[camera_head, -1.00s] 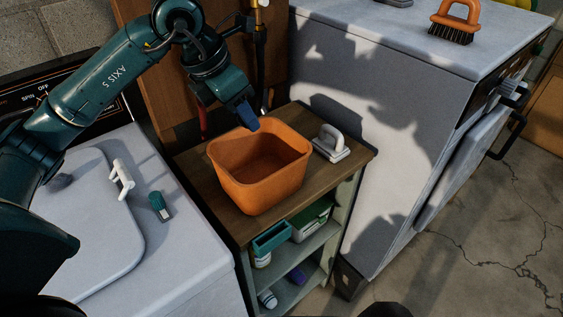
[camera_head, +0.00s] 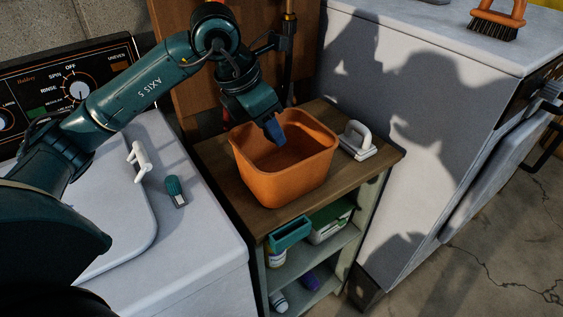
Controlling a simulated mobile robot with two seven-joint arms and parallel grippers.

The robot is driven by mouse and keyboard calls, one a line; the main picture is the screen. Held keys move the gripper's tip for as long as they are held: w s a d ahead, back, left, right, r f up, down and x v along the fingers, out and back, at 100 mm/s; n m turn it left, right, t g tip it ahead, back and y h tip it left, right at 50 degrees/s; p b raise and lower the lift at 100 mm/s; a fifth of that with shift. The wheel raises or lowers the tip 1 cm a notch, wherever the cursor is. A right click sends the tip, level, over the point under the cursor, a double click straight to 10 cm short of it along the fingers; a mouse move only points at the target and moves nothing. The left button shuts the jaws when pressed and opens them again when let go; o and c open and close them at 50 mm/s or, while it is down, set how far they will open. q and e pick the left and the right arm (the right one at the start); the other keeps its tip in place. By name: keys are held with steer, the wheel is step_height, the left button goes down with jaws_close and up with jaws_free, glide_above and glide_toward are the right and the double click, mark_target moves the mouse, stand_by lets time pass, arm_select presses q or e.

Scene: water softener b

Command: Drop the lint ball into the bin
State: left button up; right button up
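The orange bin (camera_head: 287,182) stands upright on the wooden top of a small shelf unit. My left gripper (camera_head: 275,133) points down over the bin's opening, its blue fingertips overlapping the back part of the bin in the camera_head view. The fingers look close together; I cannot tell whether they hold anything. I see no lint ball now. A small grey lump, which may be the lint ball, showed on the white lid a second ago; my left arm covers that spot now. My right gripper is not in view.
A white-handled tool (camera_head: 358,141) sits right of the bin on the shelf top (camera_head: 228,184). A white handle piece (camera_head: 138,160) and a teal brush-like item (camera_head: 176,191) lie on the washer at left. A tall white appliance (camera_head: 400,130) stands right; an orange brush (camera_head: 497,18) is on it.

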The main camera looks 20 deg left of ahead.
arm_select(q)
steer(key=o, duration=0.4)
steer(key=shift+o, duration=0.2)
steer(key=v, duration=1.3)
steer(key=shift+r, duration=0.1)
